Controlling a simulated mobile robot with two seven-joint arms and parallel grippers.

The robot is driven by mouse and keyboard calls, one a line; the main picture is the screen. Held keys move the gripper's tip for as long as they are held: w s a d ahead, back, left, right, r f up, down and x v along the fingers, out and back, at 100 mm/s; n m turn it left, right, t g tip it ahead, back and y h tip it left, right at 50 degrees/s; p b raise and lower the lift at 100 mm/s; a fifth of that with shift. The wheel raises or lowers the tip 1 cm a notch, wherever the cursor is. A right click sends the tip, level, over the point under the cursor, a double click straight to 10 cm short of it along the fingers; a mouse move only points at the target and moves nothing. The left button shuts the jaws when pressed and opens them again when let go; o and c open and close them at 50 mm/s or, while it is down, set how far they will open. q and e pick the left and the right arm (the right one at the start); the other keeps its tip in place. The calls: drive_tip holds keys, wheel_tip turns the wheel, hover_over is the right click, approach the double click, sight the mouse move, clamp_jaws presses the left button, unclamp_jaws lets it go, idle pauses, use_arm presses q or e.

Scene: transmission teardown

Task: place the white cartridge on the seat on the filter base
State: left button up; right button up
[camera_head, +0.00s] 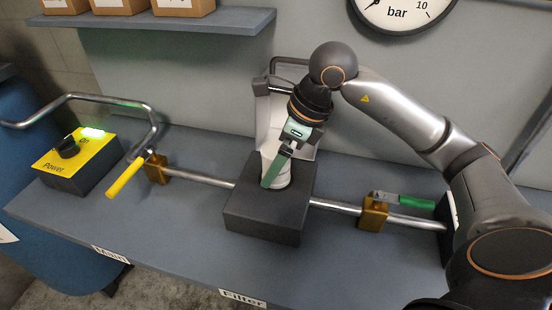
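The white cartridge (283,178) stands roughly upright at the top of the dark, box-shaped filter base (262,222), in the middle of the bench. My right gripper (272,180) comes down over it from above. One green finger lies across the cartridge's front side; the other finger is hidden, so I cannot tell whether the grip is closed on it. The seat is hidden under the cartridge and finger, and I cannot tell whether the cartridge is fully down on it. My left gripper is not in view.
A pale upright housing part (268,112) stands close behind the cartridge. A pipe runs through the base, with a yellow-handled valve (126,178) at left and a green-handled valve (415,202) at right. A yellow power box (75,155) is at far left. The front bench is clear.

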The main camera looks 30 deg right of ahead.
drive_tip(key=p+v, duration=0.1)
drive_tip(key=v, duration=1)
drive_tip(key=shift+r, duration=0.3)
drive_tip(key=shift+d, duration=0.15)
drive_tip(key=shift+c, duration=0.2)
